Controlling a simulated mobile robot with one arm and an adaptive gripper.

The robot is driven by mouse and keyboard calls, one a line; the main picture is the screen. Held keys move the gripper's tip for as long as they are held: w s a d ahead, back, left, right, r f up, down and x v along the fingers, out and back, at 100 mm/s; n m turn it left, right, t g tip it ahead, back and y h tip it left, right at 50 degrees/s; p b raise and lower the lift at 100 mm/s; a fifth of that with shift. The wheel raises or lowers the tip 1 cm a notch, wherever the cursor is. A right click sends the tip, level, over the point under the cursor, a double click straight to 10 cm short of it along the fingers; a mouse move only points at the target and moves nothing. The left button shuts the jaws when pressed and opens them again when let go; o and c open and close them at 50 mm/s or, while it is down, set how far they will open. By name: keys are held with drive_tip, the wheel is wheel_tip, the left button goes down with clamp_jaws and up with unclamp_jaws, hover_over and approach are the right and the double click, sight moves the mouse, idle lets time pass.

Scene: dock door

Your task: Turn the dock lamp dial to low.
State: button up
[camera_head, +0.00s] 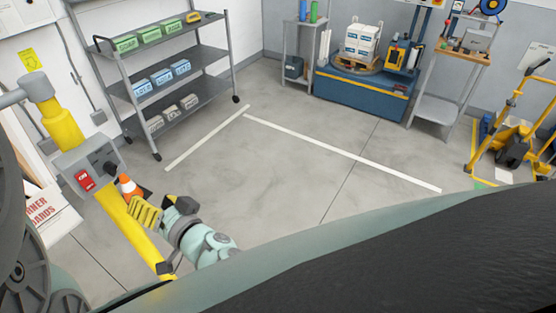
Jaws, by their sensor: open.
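A grey control box (88,165) is mounted on the yellow post at the left. A dark knob (109,167), which looks like the lamp dial, sits on its face, with a red switch (84,180) to its left. The dial's marks and setting are too small to read. My gripper (146,213), with yellow ribbed fingers, is open and appears empty. In the picture it is below and right of the box, apart from the dial. The finger gap is hard to make out.
A yellow rail (135,235) runs below the box. A grey shelf rack (180,58) with bins stands behind. A blue platform (360,93) with a loaded pallet is at the back. The middle floor is clear.

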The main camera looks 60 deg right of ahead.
sight(116, 172)
drive_tip(key=w+p, duration=0.1)
drive_tip(key=w, duration=0.3)
drive_tip(key=w+p, duration=0.2)
drive_tip(key=w, duration=0.2)
drive_tip(key=w+p, duration=0.1)
drive_tip(key=w, duration=0.3)
drive_tip(key=shift+w+d+r+p, duration=0.1)
drive_tip(key=shift+w+r+p, duration=0.2)
drive_tip(key=shift+w, duration=0.05)
drive_tip(key=shift+w+d+f, duration=0.1)
drive_tip(key=shift+w+f, duration=0.05)
drive_tip(key=shift+w, duration=1.25)
clamp_jaws()
